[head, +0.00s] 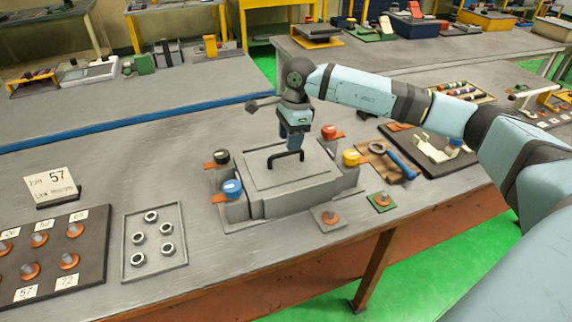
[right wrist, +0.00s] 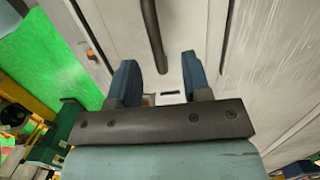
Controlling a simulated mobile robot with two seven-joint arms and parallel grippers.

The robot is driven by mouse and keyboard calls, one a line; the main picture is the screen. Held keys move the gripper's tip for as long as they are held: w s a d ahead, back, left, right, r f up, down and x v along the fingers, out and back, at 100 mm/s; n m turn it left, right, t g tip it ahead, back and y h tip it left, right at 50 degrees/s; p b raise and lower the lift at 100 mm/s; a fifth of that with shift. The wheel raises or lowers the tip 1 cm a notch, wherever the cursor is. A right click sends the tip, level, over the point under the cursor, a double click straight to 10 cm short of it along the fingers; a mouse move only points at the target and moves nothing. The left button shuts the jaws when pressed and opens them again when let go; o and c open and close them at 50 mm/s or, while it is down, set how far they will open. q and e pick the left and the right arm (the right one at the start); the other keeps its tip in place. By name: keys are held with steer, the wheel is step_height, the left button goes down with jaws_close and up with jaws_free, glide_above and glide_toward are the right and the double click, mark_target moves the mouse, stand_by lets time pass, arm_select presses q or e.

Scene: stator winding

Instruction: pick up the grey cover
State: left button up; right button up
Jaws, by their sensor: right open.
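The grey cover (head: 262,180) lies flat on top of a grey block-like housing (head: 300,203) in the middle of the table. A black bar handle (head: 287,157) stands up from the cover; it also shows in the right wrist view (right wrist: 152,35). My right gripper (head: 296,143) points down just above the handle. In the right wrist view its two blue fingers (right wrist: 160,78) are apart, with the handle's end between or just beyond them; contact cannot be told. My left gripper is not in view.
Blue (head: 232,188), black, red (head: 329,132) and yellow (head: 351,157) capped terminals stand around the housing. A tray of nuts (head: 154,242) and a board of numbered studs (head: 50,255) lie left. A blue-handled tool (head: 400,163) and black tray lie right.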

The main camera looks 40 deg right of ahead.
mark_target(286, 153)
steer(key=f, duration=0.2)
steer(key=a+f, duration=0.1)
steer(key=f, duration=0.2)
steer(key=shift+a+p, duration=0.1)
steer(key=shift+p, duration=0.2)
jaws_close()
